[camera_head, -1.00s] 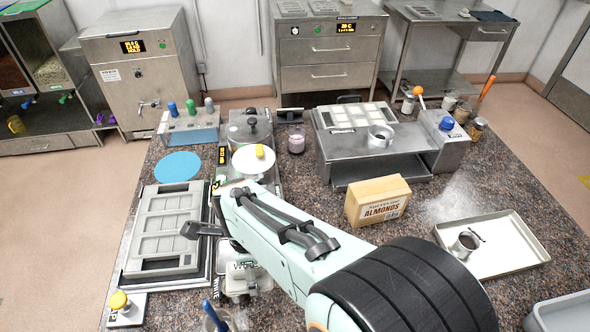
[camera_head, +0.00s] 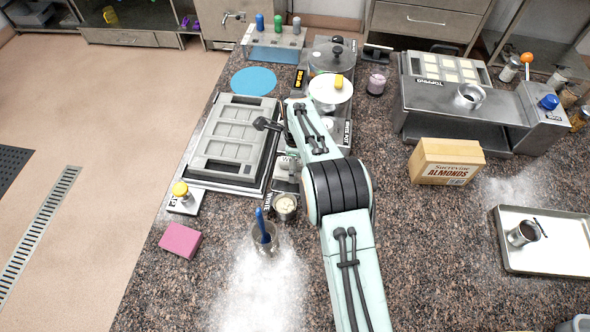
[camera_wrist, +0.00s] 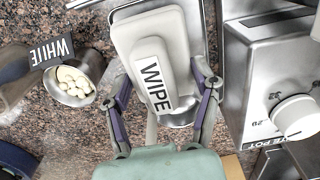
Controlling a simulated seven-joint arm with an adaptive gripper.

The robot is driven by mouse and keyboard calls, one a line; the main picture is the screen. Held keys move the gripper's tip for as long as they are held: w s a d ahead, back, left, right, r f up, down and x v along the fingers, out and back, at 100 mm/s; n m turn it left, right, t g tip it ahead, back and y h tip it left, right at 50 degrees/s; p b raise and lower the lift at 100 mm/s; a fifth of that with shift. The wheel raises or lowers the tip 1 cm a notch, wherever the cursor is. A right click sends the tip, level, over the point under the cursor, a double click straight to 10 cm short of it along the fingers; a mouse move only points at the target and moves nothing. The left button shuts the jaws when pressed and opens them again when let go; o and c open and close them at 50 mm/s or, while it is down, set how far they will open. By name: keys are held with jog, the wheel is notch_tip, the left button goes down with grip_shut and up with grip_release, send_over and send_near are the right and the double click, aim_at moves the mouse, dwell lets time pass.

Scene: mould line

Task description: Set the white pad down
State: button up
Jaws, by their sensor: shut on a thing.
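The white pad (camera_wrist: 180,30) shows from above in the wrist view, with a raised handle labelled WIPE. My gripper (camera_wrist: 162,85) has a finger on each side of the handle and is shut on it. Steel shows just below and beside the pad; I cannot tell whether the pad touches it. In the head view my gripper (camera_head: 290,158) is between the grey mould (camera_head: 212,130) and the pot station, and my arm hides most of the pad.
A cup of white pieces (camera_wrist: 72,80) stands left of the pad, by a WHITE label (camera_wrist: 50,50). The pot station's dial (camera_wrist: 296,116) is close on the right. A beaker with a blue spatula (camera_head: 265,235) and a pink sponge (camera_head: 180,240) are nearer. An almonds box (camera_head: 440,165) stands right.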

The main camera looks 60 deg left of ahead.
jog(key=shift+a+f, duration=0.15)
jog(key=shift+f, duration=0.3)
notch_tip(320, 180, down, 3)
jog(key=shift+r, duration=0.2)
jog(key=o, duration=1.3)
jog(key=shift+c, duration=0.2)
jog(key=shift+r, duration=0.15)
